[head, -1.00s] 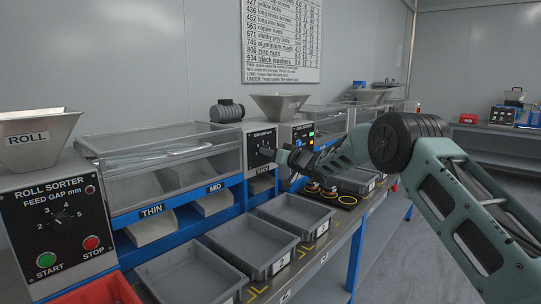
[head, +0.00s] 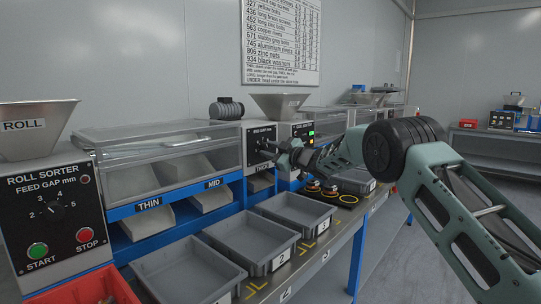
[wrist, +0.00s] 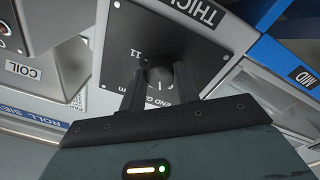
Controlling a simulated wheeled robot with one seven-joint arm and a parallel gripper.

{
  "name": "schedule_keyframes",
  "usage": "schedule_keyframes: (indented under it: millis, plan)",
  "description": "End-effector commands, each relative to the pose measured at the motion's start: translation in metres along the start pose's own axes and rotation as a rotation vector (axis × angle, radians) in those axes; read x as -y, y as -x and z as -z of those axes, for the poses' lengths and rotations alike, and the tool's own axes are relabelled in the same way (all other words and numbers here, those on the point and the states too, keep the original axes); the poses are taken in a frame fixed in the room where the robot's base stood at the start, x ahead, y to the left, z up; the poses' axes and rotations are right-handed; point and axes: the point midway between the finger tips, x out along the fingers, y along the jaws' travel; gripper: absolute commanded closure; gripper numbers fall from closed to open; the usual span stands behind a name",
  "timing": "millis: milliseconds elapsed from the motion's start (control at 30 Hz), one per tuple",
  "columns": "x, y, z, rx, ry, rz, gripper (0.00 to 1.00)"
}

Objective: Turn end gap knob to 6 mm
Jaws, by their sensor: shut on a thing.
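The end gap knob (wrist: 160,76) is a dark round knob on a black panel, seen upside down in the wrist view. Lettering reading "END GAP" and the number 11 show beside it; the other scale marks are mostly hidden. My gripper (wrist: 160,92) is shut on the knob, one finger on each side. In the head view my gripper (head: 272,148) reaches the end gap panel (head: 258,137) at the end of the roll sorter. The knob itself is hidden there behind the fingers, and I cannot read its setting.
The roll sorter's feed gap knob (head: 55,210), green start button (head: 38,250) and red stop button (head: 85,235) are at left. Grey bins (head: 185,272) line the bench front. A wall chart (head: 282,40) hangs behind.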

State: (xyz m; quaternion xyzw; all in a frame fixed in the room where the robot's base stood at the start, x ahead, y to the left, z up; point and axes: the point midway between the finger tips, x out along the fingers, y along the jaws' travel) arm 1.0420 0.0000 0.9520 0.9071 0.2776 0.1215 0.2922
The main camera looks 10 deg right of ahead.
Motion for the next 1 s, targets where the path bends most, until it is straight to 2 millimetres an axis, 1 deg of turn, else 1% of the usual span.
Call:
schedule_keyframes:
  millis: [33,200,500,700,1000]
  plan:
    - [0.0022,0.0001,-0.0027,-0.002,0.044,0.002,0.91]
    - [0.0015,0.0003,-0.0031,-0.007,0.183,0.008,0.91]
    - [0.0005,0.0,-0.0021,-0.015,0.354,0.014,0.91]
    - [-0.0001,0.0001,-0.0019,-0.017,0.41,0.017,0.91]
    - [-0.0005,0.0002,-0.0016,-0.018,0.429,0.018,0.91]
